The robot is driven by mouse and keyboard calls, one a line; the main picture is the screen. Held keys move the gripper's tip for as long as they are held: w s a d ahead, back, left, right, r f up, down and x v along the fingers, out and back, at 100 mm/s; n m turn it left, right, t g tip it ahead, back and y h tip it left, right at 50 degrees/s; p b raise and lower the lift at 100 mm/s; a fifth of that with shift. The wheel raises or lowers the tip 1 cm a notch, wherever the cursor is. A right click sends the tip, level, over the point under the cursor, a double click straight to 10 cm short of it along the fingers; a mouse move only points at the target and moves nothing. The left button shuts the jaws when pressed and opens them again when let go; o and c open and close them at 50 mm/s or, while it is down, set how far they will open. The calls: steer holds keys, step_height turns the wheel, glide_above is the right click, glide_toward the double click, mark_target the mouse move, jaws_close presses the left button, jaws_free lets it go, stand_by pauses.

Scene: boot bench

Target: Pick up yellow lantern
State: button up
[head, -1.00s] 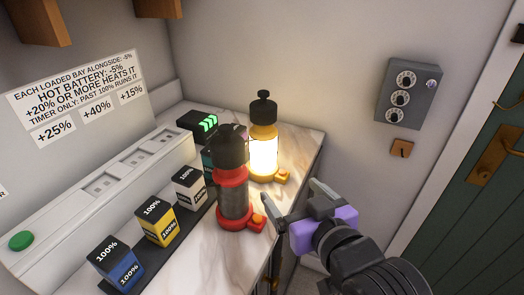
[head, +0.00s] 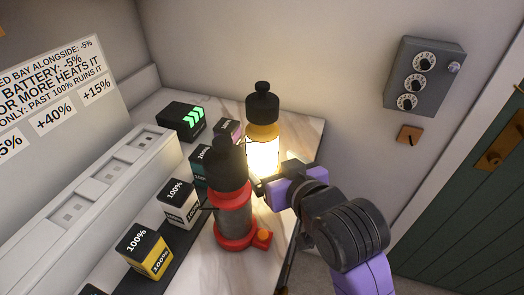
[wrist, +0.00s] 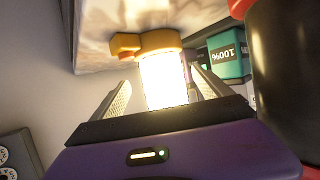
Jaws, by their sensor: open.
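The yellow lantern (head: 262,130) stands lit on the marble counter, with a black cap and a glowing body. In the wrist view the glowing lantern (wrist: 163,80) lies between the two spread fingers of my gripper (wrist: 163,95), its yellow base farther off. My gripper (head: 265,188) is open, close in front of the lantern in the head view. I cannot tell whether either finger touches it. The red lantern (head: 236,222) is unlit, nearer and left of my gripper, partly hiding the yellow one's surroundings.
The red lantern also looms at the right of the wrist view (wrist: 290,70). Battery blocks, including white (head: 180,203), yellow (head: 145,251) and teal (head: 200,165), line the counter's left. A black box with green arrows (head: 182,121) stands behind. A dial box (head: 424,75) hangs on the wall.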

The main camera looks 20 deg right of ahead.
mark_target(262, 156)
steer(key=x, duration=0.5)
steer(key=shift+w+a+r, duration=0.1)
steer(key=shift+a, duration=0.05)
steer(key=shift+c, duration=0.2)
jaws_close()
steer(key=shift+r, duration=0.15)
